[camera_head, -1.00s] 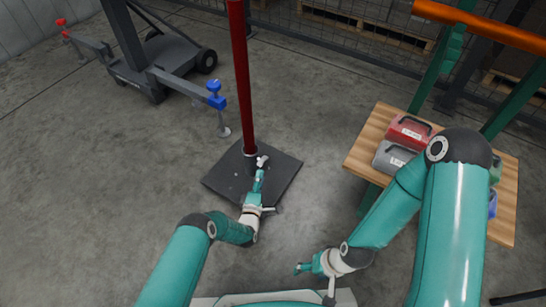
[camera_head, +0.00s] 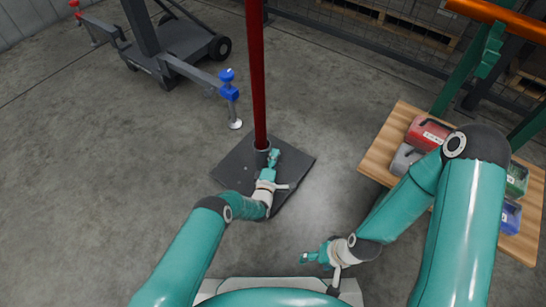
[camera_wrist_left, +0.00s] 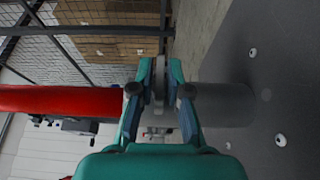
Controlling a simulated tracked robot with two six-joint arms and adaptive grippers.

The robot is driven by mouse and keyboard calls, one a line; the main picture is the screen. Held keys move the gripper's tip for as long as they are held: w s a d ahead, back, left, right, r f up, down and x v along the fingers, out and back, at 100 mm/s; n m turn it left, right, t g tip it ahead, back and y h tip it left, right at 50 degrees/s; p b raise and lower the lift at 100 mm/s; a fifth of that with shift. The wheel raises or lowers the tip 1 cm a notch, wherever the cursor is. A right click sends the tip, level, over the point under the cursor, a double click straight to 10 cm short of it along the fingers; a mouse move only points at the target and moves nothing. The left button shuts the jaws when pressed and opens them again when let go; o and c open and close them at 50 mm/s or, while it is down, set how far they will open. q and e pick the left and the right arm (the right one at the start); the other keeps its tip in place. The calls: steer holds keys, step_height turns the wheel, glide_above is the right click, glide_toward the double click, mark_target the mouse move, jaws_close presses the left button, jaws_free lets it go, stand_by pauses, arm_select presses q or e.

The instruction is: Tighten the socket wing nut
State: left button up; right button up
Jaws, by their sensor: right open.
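The red pole (camera_head: 257,80) stands upright in a grey socket (camera_head: 262,145) on a dark square base plate (camera_head: 237,170). My left gripper (camera_head: 274,155) is at the socket's right side, low over the plate. In the left wrist view, the pole (camera_wrist_left: 50,98) and socket (camera_wrist_left: 225,105) lie sideways behind my left gripper (camera_wrist_left: 160,75). A narrow grey piece, seemingly the wing nut (camera_wrist_left: 158,85), sits between its fingertips, which look closed on it. In the head view the gripper hides the nut. My right gripper (camera_head: 308,257) is open and empty, low at the front.
A wooden table (camera_head: 385,150) on the right holds a red case (camera_head: 428,132), a grey case (camera_head: 404,158), a green one (camera_head: 517,180) and a blue one (camera_head: 509,216). A wheeled grey stand (camera_head: 180,55) with a blue-topped leg (camera_head: 228,85) is at back left. Floor between is clear.

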arm_select(q)
jaws_close()
steer(key=shift+a+f, duration=0.1)
steer(key=shift+g+p, duration=0.3)
steer(key=shift+g, duration=0.1)
steer(key=shift+d+r+m+g+y+p, duration=0.15)
steer(key=shift+m+g+p, duration=0.1)
steer(key=shift+g+p, duration=0.25)
steer(key=shift+d+r+m+g+y+p, duration=0.15)
steer(key=shift+m+g+p, duration=0.15)
steer(key=shift+g, duration=0.2)
steer(key=shift+a+f+g+p, duration=0.15)
steer(key=shift+g+p, duration=0.15)
steer(key=shift+g, duration=0.3)
steer(key=shift+s+f+m+g+y, duration=0.15)
steer(key=shift+m+g+y, duration=0.3)
steer(key=shift+g+y, duration=0.4)
steer(key=shift+g, duration=0.35)
steer(key=o, duration=0.5)
jaws_free()
